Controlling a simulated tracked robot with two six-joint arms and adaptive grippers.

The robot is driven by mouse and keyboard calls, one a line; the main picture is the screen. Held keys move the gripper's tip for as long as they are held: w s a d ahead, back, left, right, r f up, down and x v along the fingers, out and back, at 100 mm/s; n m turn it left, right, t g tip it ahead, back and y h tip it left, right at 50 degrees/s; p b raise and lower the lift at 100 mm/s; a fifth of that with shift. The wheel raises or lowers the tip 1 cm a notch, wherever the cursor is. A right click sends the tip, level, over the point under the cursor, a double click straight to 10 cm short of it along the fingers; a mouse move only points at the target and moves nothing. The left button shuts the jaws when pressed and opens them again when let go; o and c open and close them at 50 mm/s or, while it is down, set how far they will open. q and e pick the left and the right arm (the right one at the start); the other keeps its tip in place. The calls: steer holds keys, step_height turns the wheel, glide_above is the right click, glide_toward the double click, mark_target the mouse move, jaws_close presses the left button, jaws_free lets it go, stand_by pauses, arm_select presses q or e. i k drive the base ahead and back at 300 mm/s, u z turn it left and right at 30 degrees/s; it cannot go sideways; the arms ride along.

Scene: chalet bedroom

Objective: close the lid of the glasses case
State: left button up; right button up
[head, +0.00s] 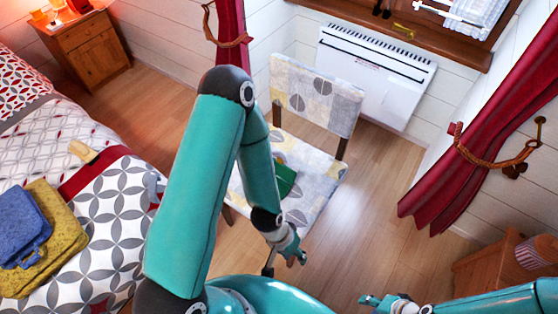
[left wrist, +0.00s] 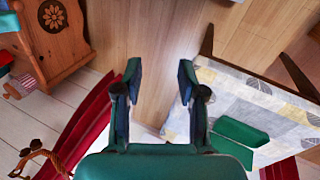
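The green glasses case (head: 285,180) lies on the patterned seat of the chair, partly hidden behind my left arm in the head view. In the left wrist view the case (left wrist: 240,133) shows two green faces meeting along an edge; I cannot tell clearly how far its lid stands open. My left gripper (head: 297,252) is past the seat's near edge, apart from the case. In the left wrist view its two fingers (left wrist: 159,82) are spread with nothing between them, and the case lies to their right. My right gripper (head: 378,301) is low in the head view, away from the chair; its finger opening is unclear.
The chair's backrest (head: 316,92) rises behind the seat, before a white heater (head: 376,75). The bed (head: 110,215) with folded cloths is at left. A red curtain (head: 485,135) and a wooden cabinet (head: 485,272) are at right. Floor between chair and curtain is clear.

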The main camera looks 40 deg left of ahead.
mark_target(286, 173)
steer(key=k, duration=1.3)
steer(key=u, duration=0.35)
steer(key=i, duration=0.65)
steer(key=u, duration=0.4)
steer(key=i, duration=1.05)
steer(key=z, duration=0.85)
